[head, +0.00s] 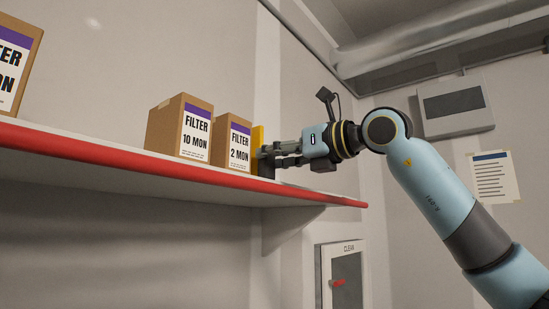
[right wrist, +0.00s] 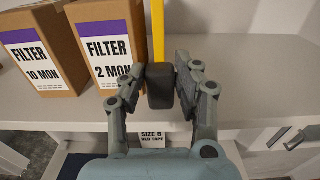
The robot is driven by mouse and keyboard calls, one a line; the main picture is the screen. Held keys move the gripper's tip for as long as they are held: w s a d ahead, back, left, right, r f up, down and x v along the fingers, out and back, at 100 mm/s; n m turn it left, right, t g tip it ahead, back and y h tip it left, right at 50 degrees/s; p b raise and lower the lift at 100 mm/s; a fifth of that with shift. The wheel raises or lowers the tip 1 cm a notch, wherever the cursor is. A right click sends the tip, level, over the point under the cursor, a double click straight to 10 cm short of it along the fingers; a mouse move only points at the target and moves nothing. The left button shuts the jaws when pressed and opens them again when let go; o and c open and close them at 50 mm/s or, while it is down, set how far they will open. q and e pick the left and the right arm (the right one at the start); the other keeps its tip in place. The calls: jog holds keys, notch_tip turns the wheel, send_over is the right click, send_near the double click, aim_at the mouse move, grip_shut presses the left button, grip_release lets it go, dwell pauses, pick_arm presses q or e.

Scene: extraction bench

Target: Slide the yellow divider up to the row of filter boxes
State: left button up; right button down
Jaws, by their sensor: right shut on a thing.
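The yellow divider (head: 258,137) stands upright on the shelf, just right of the "FILTER 2 MON" box (head: 232,140). It also shows in the right wrist view (right wrist: 158,30), with a dark block (right wrist: 159,86) at its front end. My right gripper (head: 267,152) is shut on this block, with one finger on each side. In the right wrist view a narrow gap shows between the divider and the box's right side; contact lower down is hidden by the fingers. The "FILTER 10 MON" box (head: 181,130) stands left of the 2 MON box. My left gripper is out of view.
The shelf (head: 130,158) has a red front edge. Another filter box (head: 16,62) stands at the far left, apart from the pair. Right of the divider the shelf is bare in the right wrist view. A "CLEAN" wall cabinet (head: 344,278) hangs below the shelf.

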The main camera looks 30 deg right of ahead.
jog(key=shift+d+r, duration=0.15)
jog(key=c, duration=1.2)
grip_release()
jog(key=shift+w+d, duration=0.15)
jog(key=shift+d, duration=0.1)
jog(key=shift+o, duration=1.1)
jog(key=shift+d, duration=0.2)
jog(key=shift+a, duration=0.1)
jog(key=shift+a+r, duration=0.1)
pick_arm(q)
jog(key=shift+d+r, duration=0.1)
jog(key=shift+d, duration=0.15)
pick_arm(e)
notch_tip(320, 180, up, 10)
jog(key=shift+f, duration=0.2)
